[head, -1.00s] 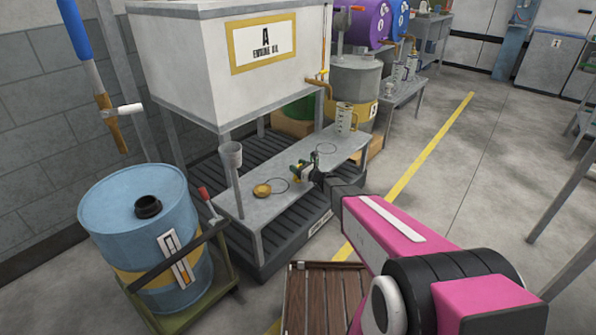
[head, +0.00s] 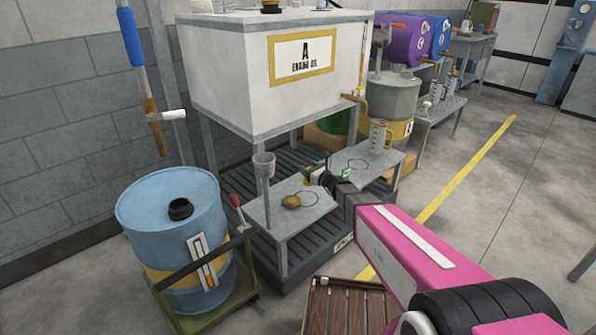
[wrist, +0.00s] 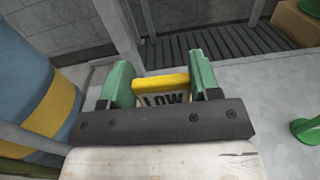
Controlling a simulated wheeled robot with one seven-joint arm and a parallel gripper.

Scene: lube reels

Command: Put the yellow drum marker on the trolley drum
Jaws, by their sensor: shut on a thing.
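My gripper (head: 318,174) is shut on the yellow drum marker, just above the grey shelf below the engine oil tank. In the wrist view the marker (wrist: 161,83) shows a yellow top edge and a pale face reading "LOW", between the green fingers of my gripper (wrist: 160,78). The trolley drum (head: 172,222) is blue with a yellow band and a black bung on top. It stands upright on a green trolley (head: 240,290) at the left, apart from my gripper. The drum also shows at the left of the wrist view (wrist: 28,70).
The white tank A (head: 230,80) stands over the shelf (head: 270,225). A brass disc (head: 290,201) and a measuring jug (head: 378,137) sit on the shelf. A grey funnel cup (head: 264,165) rises by its left end. A blue-handled pump (head: 131,38) hangs above the drum.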

